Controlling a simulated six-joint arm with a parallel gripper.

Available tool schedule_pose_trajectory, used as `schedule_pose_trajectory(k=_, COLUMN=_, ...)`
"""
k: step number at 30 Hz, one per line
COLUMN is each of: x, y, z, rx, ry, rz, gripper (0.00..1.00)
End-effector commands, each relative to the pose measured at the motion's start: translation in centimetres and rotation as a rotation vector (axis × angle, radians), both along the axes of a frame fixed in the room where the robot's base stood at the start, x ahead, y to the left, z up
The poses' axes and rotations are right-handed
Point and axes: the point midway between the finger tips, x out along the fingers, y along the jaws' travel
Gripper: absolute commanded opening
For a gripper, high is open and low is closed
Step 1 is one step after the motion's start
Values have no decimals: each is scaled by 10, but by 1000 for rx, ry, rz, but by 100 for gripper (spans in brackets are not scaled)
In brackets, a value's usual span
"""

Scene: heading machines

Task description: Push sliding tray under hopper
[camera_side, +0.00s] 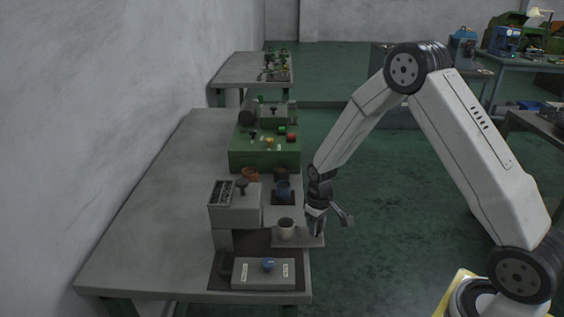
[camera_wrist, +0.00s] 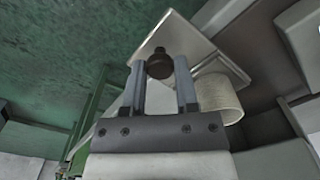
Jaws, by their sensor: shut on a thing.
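The sliding tray (camera_side: 310,241) is a flat light plate jutting out past the right edge of the bench in the side view. A pale cup (camera_side: 286,229) stands on it. The hopper (camera_side: 222,215) is a grey box to the left of the tray, with small dark pieces in its top. My gripper (camera_side: 316,232) is at the tray's outer end. In the wrist view my gripper (camera_wrist: 160,68) is shut on the tray's dark knob (camera_wrist: 159,65), which sits between the fingers. The tray plate (camera_wrist: 200,45) and cup (camera_wrist: 218,97) lie beyond the fingers.
A grey panel with a blue knob (camera_side: 268,265) stands at the bench's front.

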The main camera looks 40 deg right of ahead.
Motion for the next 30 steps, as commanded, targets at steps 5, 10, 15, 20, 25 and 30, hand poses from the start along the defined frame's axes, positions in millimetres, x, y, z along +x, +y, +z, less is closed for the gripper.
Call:
schedule_pose_trajectory(k=5, x=19, y=17, z=0, rx=0, ry=-5, rz=5, gripper=0)
schedule_pose_trajectory(k=10, x=39, y=38, z=0, rx=0, ry=-5, rz=5, gripper=0)
schedule_pose_trajectory(k=15, x=51, y=51, z=0, rx=0, ry=-5, rz=2, gripper=0)
schedule_pose_trajectory(k=20, x=53, y=52, z=1, rx=1, ry=-5, rz=1, gripper=0)
schedule_pose_trajectory(k=25, x=53, y=52, z=1, rx=1, ry=-5, rz=1, gripper=0)
schedule_pose_trajectory(k=30, x=53, y=52, z=1, rx=1, ry=-4, rz=1, gripper=72)
